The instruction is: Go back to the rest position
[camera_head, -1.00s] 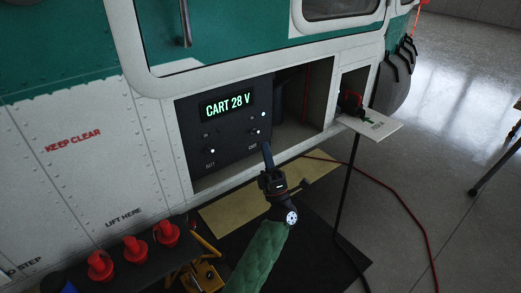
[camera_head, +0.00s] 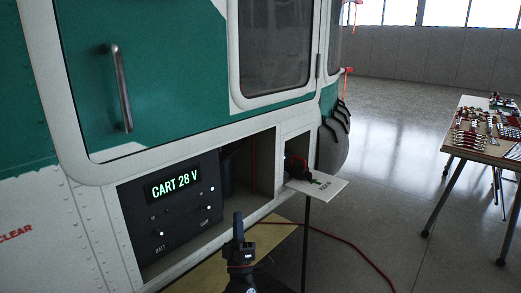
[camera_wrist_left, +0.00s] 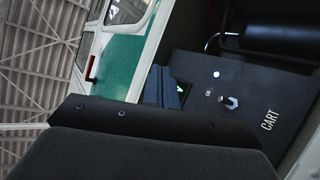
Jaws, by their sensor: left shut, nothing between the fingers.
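My left gripper (camera_head: 238,222) rises from the bottom middle of the head view, shut and empty, pointing up. It appears just right of the dark switch panel (camera_head: 150,217), whose display (camera_head: 173,185) reads "CART 28 V". The panel has small switches and a lit white lamp. In the left wrist view, the dark gripper fingers (camera_wrist_left: 165,88) overlap the panel (camera_wrist_left: 255,85), close to a switch (camera_wrist_left: 230,102) beside the word CART. I cannot tell the exact gap, but no contact shows. My right gripper is not in view.
The helicopter's green and white side (camera_head: 185,80) fills the left. An open hatch flap (camera_head: 318,186) sticks out right of the panel bay. A red cable (camera_head: 350,252) runs along the floor.

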